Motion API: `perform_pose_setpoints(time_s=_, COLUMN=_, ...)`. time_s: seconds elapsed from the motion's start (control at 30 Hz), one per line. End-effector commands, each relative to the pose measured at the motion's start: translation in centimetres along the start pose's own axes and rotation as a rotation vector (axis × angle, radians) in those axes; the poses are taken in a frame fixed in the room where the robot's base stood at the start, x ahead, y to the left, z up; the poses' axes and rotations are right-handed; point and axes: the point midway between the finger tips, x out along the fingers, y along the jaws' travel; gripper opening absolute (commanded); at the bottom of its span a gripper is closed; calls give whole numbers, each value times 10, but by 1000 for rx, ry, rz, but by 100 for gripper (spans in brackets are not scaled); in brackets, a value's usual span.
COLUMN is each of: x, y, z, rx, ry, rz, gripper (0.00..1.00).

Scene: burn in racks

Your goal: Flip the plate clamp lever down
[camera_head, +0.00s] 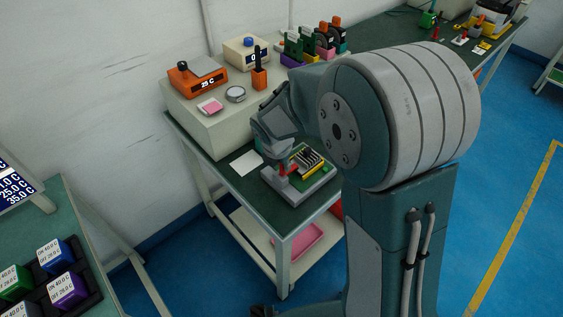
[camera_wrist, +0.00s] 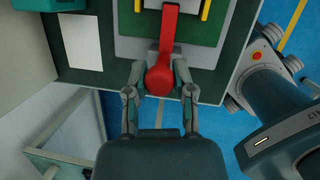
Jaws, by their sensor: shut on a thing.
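The plate clamp lever is red with a round knob (camera_wrist: 160,78). In the wrist view it runs from the top of the picture down between my two fingers. My gripper (camera_wrist: 158,84) is shut on the knob, one finger on each side. In the head view the red lever (camera_head: 284,170) shows at the left part of a grey clamp fixture (camera_head: 300,194), right beneath my gripper (camera_head: 277,158). The fixture carries a green board (camera_head: 318,170) with a dark finned block and yellow bars. My wrist and fingers partly hide the lever, so its exact tilt is hard to tell.
The fixture stands on a dark green bench (camera_head: 297,217) near its front edge. A white sheet (camera_head: 246,163) lies to its left. A pink tray (camera_head: 297,242) sits on the lower shelf.

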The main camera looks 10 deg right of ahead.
Motion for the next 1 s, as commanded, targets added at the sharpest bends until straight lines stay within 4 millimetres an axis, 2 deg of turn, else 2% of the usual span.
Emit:
perform_pose_setpoints(time_s=0.3, x=0, y=2, z=0, rx=0, ry=0, rz=4, gripper=0)
perform_pose_setpoints(time_s=0.33, x=0, y=2, z=0, rx=0, ry=0, rz=4, gripper=36)
perform_pose_setpoints(time_s=0.37, x=0, y=2, z=0, rx=0, ry=0, rz=4, gripper=50)
perform_pose_setpoints(time_s=0.4, x=0, y=1, z=0, rx=0, ry=0, rz=4, gripper=68)
perform_pose_setpoints(time_s=0.8, x=-1, y=0, z=0, rx=0, ry=0, rz=1, gripper=68)
perform_pose_setpoints(time_s=0.87, x=-5, y=0, z=0, rx=0, ry=-1, rz=2, gripper=68)
perform_pose_setpoints(time_s=1.0, x=-27, y=2, z=0, rx=0, ry=-2, rz=6, gripper=68)
